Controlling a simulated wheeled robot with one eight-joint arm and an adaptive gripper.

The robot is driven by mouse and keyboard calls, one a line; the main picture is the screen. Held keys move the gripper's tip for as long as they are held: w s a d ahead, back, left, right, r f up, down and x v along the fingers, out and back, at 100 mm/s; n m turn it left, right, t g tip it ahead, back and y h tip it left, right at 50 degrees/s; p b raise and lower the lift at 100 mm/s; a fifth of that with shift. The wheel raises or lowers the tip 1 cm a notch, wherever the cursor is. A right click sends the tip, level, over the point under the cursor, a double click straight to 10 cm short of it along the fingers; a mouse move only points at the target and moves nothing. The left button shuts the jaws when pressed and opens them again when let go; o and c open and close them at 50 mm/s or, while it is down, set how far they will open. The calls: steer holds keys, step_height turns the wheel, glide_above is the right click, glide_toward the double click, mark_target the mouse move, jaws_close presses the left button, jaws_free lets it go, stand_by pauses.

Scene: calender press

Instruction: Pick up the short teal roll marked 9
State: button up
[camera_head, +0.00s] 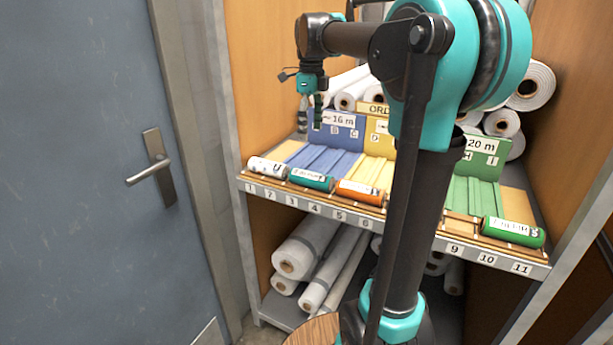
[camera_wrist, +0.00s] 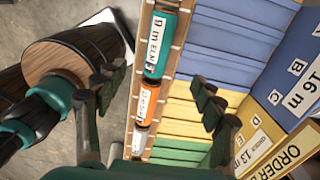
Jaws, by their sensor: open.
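The short teal roll (camera_head: 311,179) lies in the front rack, between a white roll and an orange roll. It also shows in the wrist view (camera_wrist: 160,42), near the top, with a white label that seems to read "9 m". My gripper (camera_head: 317,112) is above the shelf, near the blue "16 m" board, higher than the roll and apart from it. In the wrist view my gripper (camera_wrist: 160,98) has its dark fingers spread wide and empty. The teal roll lies beyond the fingertips, toward the top of that picture.
The wooden rack (camera_head: 350,202) has numbered slots. A white roll (camera_head: 268,167), an orange roll (camera_head: 360,191) and a green roll (camera_head: 513,231) lie in it. Blue, yellow and green ribbed trays stand behind. Long white rolls (camera_head: 305,248) lie underneath. A cabinet wall (camera_head: 275,75) stands left.

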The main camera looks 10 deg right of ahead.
mark_target(311, 172)
step_height(311, 172, down, 16)
steer(key=shift+s+d+f, duration=0.1)
steer(key=shift+s, duration=0.05)
stand_by(0.5)
steer(key=c, duration=1.3)
